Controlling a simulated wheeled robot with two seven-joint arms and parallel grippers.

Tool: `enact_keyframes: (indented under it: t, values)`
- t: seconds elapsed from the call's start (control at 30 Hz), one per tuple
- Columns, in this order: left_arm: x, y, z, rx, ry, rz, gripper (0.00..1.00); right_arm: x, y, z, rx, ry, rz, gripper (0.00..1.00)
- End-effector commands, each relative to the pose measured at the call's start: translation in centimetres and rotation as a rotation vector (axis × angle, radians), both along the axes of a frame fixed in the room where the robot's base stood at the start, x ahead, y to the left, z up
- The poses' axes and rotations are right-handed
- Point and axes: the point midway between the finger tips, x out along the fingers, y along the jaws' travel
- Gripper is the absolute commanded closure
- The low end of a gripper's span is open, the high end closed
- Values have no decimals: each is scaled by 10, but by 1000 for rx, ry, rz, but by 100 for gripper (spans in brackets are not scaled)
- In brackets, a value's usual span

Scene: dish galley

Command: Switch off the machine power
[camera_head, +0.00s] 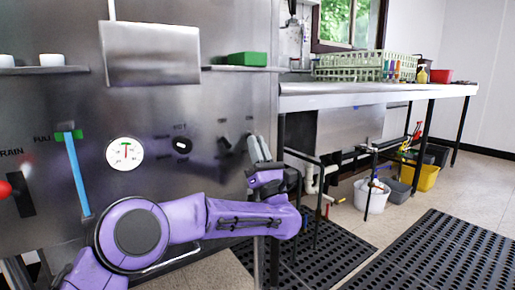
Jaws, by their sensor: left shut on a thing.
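The steel machine front (200,110) fills the left half of the view. A black knob (181,146) with a white mark sits beside a round white gauge (125,153). Small dark controls (224,144) sit further right; their labels are too small to read. My purple left arm reaches across the panel. My left gripper (258,150) is at the panel's right edge, its grey fingers pointing up, shut on a dark control there. The fingers mostly hide that control, so its setting cannot be told. My right gripper is out of view.
A shelf holds a green block (247,58). A steel table (380,92) with a dish rack (350,67) stands right. Buckets (371,196) and black mats (440,255) are on the floor.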

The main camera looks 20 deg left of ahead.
Motion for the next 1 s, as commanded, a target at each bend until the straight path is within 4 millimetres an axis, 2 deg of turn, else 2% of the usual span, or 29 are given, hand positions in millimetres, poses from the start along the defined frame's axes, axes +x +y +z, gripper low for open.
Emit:
enact_keyframes:
  t: [0.03,0.1,0.37,0.47,0.8,1.0]
  values:
    - [0,-1,-3,1,5,-2,76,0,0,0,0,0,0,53]
    - [0,-1,-2,0,3,-2,60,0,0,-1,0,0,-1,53]
    - [0,-1,-1,0,2,-1,60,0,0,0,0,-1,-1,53]
    - [-4,-6,-7,2,2,-3,60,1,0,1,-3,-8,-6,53]
    - [-40,-42,-63,6,3,-6,60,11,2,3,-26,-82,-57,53]
    - [-49,-50,-80,1,3,-3,60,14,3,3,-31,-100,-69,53]
